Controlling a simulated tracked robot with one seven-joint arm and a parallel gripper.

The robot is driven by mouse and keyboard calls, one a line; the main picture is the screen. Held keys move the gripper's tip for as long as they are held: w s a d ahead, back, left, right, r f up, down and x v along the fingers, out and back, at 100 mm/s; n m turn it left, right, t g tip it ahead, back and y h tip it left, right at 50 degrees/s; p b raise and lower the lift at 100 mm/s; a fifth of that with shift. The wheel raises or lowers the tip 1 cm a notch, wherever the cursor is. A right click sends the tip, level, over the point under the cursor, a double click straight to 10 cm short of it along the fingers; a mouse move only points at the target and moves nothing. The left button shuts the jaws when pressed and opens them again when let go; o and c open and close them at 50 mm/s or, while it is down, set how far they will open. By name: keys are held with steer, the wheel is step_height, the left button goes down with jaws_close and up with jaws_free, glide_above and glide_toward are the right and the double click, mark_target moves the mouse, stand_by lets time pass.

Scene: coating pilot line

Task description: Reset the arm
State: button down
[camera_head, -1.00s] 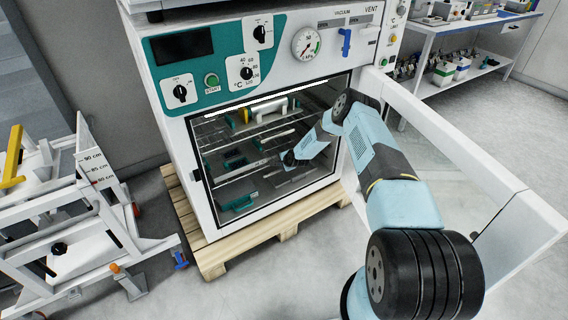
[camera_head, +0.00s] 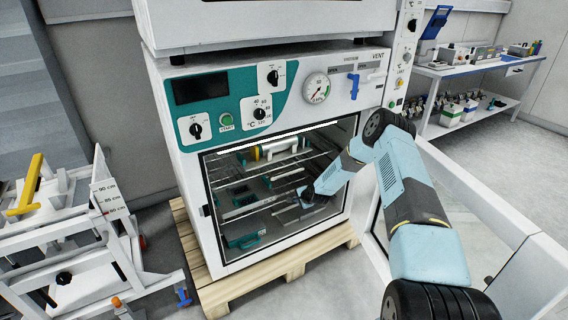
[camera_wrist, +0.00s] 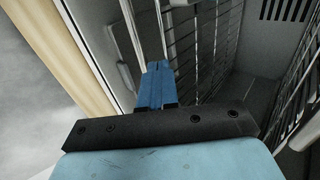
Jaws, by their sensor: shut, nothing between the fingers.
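My arm reaches through the open front of a white oven with a teal control panel (camera_head: 215,92). My gripper (camera_head: 306,196) is inside the chamber, low in front of the shelves on the right side, small and partly unclear in the head view. In the wrist view its blue fingers (camera_wrist: 157,84) are together with nothing between them. A wire rack (camera_wrist: 205,45) is close beside the fingers there. The oven door (camera_head: 490,205) stands open on the right, beside my arm.
Wire shelves hold teal-handled trays (camera_head: 247,241) and a cylinder (camera_head: 254,153). The oven stands on a wooden pallet (camera_head: 270,277). A white frame with a height scale (camera_head: 108,198) is at left. A bench (camera_head: 480,66) stands back right.

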steer(key=s+d+r+n+g+h, duration=0.1)
steer(key=s+r+n, duration=0.1)
steer(key=r, duration=1)
steer(key=s+d+r+n, duration=0.1)
steer(key=s+r+n, duration=0.2)
steer(key=r, duration=1)
steer(key=s+d+r+n+g+h, duration=0.1)
steer(key=s+r+n, duration=0.1)
steer(key=r, duration=1)
steer(key=s+d+r+n+h, duration=0.1)
steer(key=s+d+r+n, duration=0.1)
steer(key=s+r, duration=0.8)
steer(key=s+d+r+n+h, duration=0.2)
steer(key=s+r, duration=1.3)
steer(key=s, duration=0.4)
steer(key=s+d+r+n+g+y, duration=0.1)
steer(key=s+n, duration=0.1)
steer(key=s, duration=2)
steer(key=shift+d, duration=0.2)
steer(key=shift+r, duration=0.1)
